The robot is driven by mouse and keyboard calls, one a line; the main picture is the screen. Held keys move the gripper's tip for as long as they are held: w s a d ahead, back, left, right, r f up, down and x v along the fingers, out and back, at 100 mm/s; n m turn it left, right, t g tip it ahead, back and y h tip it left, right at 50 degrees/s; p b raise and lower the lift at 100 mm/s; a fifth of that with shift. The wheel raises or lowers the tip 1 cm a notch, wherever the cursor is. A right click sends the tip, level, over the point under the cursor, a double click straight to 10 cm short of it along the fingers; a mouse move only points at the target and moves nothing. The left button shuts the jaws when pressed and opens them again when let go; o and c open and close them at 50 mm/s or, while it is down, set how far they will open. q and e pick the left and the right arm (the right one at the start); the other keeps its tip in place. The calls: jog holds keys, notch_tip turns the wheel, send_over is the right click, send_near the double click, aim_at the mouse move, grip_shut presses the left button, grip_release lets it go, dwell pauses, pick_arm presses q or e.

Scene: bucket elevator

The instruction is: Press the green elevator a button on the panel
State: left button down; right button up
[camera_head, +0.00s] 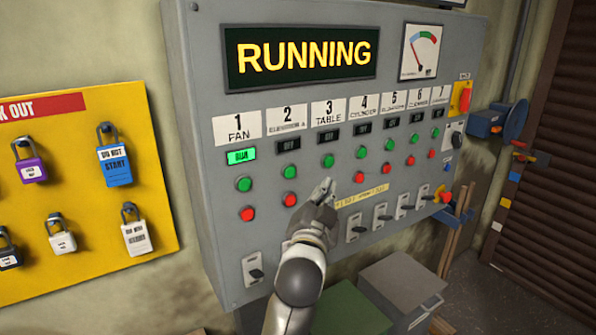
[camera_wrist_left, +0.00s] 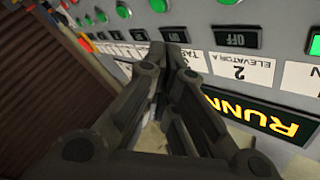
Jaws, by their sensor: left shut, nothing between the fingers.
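The grey control panel (camera_head: 215,80) has numbered columns of buttons. The green elevator A button (camera_head: 289,172) is in column 2, under a dark OFF indicator (camera_head: 288,145) and above a red button (camera_head: 290,199). My left gripper (camera_head: 325,188) is shut and empty, in front of column 3, right of and slightly below the green elevator A button. It hides the red button of column 3. In the left wrist view the panel is upside down; the elevator A button (camera_wrist_left: 229,2) is cut by the top edge, and my fingertips (camera_wrist_left: 175,45) are together. Contact with the panel cannot be told.
The display (camera_head: 303,56) reads RUNNING. The fan's RUN indicator (camera_head: 241,156) is lit green; the green table button (camera_head: 328,160) is just above my gripper. A yellow lockout board (camera_head: 85,185) with padlocks is at left. Grey and green boxes stand below the panel.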

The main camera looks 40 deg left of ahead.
aim_at(290, 173)
pick_arm(q)
jog(key=w+a, duration=0.3)
jog(key=a, duration=0.5)
jog(key=shift+w, duration=0.15)
pick_arm(e)
jog(key=shift+s+d+r, duration=0.1)
jog(key=shift+s+d, duration=0.1)
jog(key=shift+a, duration=0.2)
dwell(0.6)
pick_arm(q)
jog(key=shift+a, duration=0.15)
pick_arm(e)
jog(key=shift+r, duration=0.1)
dwell(0.4)
pick_arm(q)
jog(key=shift+w+a+p, duration=0.15)
jog(key=shift+a+p, duration=0.2)
pick_arm(e)
jog(key=shift+d+r, duration=0.1)
jog(key=shift+r, duration=0.05)
